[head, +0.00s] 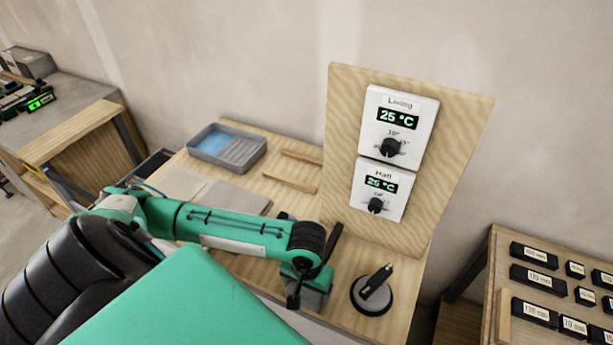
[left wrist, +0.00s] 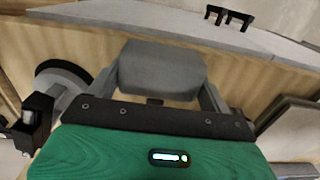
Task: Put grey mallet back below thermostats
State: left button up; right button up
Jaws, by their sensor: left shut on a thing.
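My left gripper (head: 312,288) is over the bench's front edge, below and left of the thermostats. In the left wrist view, its two fingers (left wrist: 158,88) are shut on the grey block-like head of the grey mallet (left wrist: 162,66). In the head view, the mallet head (head: 317,299) shows partly behind the gripper; I cannot tell whether it touches the bench. The upper thermostat (head: 421,137), labelled Living, and the lower thermostat (head: 395,211) both read 25 °C. They hang on an upright wooden board (head: 459,130). My right gripper is not in view.
A round black suction lifter (head: 371,293) stands on the bench right of my left gripper. Grey tiles (head: 228,197), wooden strips (head: 290,182) and a grey tray with blue contents (head: 248,160) lie farther left. Another table (head: 498,268) with labelled black blocks stands at right.

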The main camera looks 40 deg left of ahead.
pick_arm(q)
jog(key=shift+f, duration=0.5)
jog(key=o, duration=1.2)
jog(key=shift+o, duration=0.2)
notch_tip(320, 180, up, 14)
jog(key=b, duration=0.1)
jog(key=shift+b, duration=0.3)
jog(key=shift+f, duration=0.15)
